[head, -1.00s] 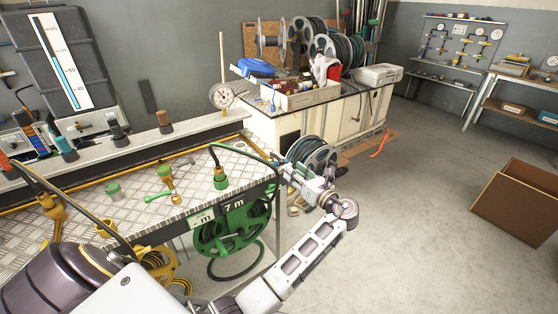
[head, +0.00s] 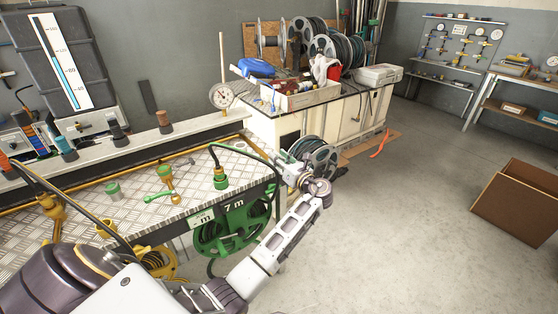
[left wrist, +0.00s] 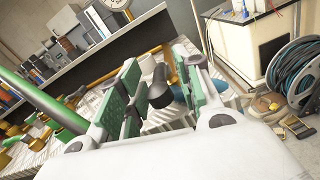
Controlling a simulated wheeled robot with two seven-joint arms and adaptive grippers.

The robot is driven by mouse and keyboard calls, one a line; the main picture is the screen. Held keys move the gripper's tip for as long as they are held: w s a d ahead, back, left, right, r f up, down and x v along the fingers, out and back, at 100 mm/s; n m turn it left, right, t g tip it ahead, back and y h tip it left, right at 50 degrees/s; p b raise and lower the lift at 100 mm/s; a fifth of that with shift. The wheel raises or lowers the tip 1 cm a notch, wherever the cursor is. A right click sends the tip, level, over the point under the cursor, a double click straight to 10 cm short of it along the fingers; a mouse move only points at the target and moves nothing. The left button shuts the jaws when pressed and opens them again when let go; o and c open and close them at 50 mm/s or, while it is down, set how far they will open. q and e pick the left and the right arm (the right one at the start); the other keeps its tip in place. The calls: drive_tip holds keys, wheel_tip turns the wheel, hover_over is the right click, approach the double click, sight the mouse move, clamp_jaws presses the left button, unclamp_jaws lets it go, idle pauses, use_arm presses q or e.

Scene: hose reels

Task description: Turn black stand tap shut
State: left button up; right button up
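My left gripper (head: 288,172) is over the right end of the metal bench, beside the green hose arch, and is small in the head view. In the left wrist view the left gripper (left wrist: 160,92) has its green-padded fingers apart. A dark knob-like part (left wrist: 160,88) shows in the gap between them, with a dark blue part beside it and brass behind. It may be the black stand tap, but I cannot tell for sure, nor whether the fingers touch it. My right gripper is not in view.
The green reel (head: 235,225) hangs at the bench front, under a green tap fitting (head: 220,180). A grey hose reel (head: 318,158) stands on the floor behind my gripper, also in the left wrist view (left wrist: 295,75). A brown box (head: 525,200) stands right; the floor between is free.

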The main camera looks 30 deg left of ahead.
use_arm(q)
clamp_jaws()
idle(0.6)
